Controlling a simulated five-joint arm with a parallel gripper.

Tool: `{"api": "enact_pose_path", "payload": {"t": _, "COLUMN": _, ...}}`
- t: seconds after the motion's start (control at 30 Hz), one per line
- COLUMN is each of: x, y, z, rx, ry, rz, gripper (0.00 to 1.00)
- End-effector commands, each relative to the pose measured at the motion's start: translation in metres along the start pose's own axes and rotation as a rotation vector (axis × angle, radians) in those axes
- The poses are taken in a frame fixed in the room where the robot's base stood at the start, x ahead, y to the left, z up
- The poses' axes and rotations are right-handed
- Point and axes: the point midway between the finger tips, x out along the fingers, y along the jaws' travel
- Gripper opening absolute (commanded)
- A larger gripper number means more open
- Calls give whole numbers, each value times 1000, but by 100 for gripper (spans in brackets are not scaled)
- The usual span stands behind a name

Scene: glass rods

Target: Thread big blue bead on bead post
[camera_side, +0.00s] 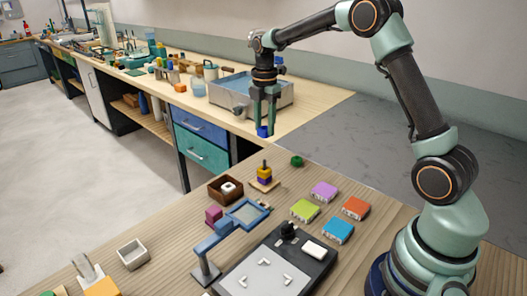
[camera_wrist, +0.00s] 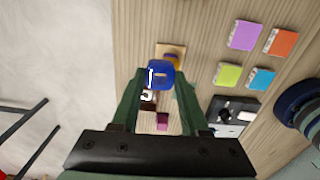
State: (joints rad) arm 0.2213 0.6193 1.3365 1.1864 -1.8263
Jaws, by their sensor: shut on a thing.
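My gripper (camera_side: 264,129) is shut on the big blue bead (camera_side: 263,131) and holds it in the air above the wooden table. The bead (camera_wrist: 160,72) also shows between the fingertips in the wrist view. The bead post (camera_side: 265,163) stands upright on a small wooden base (camera_side: 265,185), below the gripper in the side view. A yellow bead (camera_side: 264,173) and a purple bead (camera_side: 264,180) are on the post. In the wrist view the blue bead covers part of the post's base (camera_wrist: 171,47); the post's tip cannot be made out there.
A green bead (camera_side: 297,161) lies behind right of the post. A brown box (camera_side: 226,190) with a white piece in it and a magenta cube (camera_side: 213,215) stand near it. A blue-framed magnifier (camera_side: 246,214) and coloured blocks (camera_side: 324,191) are in front and right.

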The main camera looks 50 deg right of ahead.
Motion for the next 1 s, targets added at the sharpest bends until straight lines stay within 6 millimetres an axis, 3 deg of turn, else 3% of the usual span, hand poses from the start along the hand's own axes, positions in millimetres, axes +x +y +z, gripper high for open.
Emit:
{"api": "enact_pose_path", "payload": {"t": 0.1, "x": 12, "y": -12, "z": -16, "rx": 15, "ry": 0, "rz": 0, "gripper": 0}}
{"api": "enact_pose_path", "payload": {"t": 0.3, "x": 24, "y": -23, "z": -29, "rx": 32, "ry": 0, "rz": 1, "gripper": 0}}
{"api": "enact_pose_path", "payload": {"t": 1.0, "x": 61, "y": -25, "z": -30, "rx": 35, "ry": 0, "rz": -1, "gripper": 0}}
